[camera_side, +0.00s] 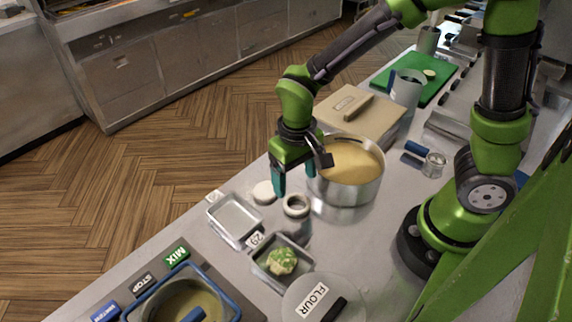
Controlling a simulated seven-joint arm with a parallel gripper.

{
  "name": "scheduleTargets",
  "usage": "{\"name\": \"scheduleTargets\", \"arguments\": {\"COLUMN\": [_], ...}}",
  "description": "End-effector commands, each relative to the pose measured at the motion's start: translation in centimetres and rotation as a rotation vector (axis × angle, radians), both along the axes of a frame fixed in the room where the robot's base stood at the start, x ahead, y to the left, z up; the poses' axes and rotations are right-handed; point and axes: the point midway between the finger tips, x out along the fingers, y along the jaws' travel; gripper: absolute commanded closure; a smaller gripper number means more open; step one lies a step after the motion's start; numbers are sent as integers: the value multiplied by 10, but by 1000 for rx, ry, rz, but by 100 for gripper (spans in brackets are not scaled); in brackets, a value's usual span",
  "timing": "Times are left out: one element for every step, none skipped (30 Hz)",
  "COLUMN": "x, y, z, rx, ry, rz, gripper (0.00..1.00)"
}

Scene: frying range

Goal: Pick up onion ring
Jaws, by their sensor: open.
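A pale ring (296,205), which looks like the onion ring, is on the steel counter left of the large pot. A grey shape shows just below it, and I cannot tell if that is a support or a reflection. My gripper (294,182) is open and points down just above and behind the ring. Its teal finger (279,181) is on the left, and the other finger is partly hidden against the pot. Nothing shows between the fingers. I cannot tell the exact height of the fingertips over the ring.
The pot (347,190) of yellow batter stands close to the gripper's right. A white disc (264,192) lies just left. An empty tray (233,222), a tray with a green and pale food piece (282,261), and a flour container (308,299) are nearer.

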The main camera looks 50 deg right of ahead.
Motion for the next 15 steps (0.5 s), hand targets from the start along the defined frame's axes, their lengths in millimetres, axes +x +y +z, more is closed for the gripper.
{"name": "scheduleTargets", "arguments": {"x": [-1,-1,0,0,0,0,-1,-2,-3,-4,-5,-6,-7,-7,-7], "y": [0,0,0,0,0,0,0,0,-1,-1,-1,-1,-1,-2,-2], "z": [-8,-11,-14,-15,-17,-19,-21,-23,-28,-33,-38,-44,-49,-53,-59], "rx": [-1,0,-1,-1,0,0,0,-1,0,-1,-1,-1,-1,-2,-1], "ry": [3,3,2,1,0,-1,0,2,3,4,4,4,4,5,3], "rz": [0,0,1,1,1,1,0,0,0,0,0,1,0,0,1], "gripper": [23,23,23,23,23,23,23,23,23,23,23,23,23,23,23]}}
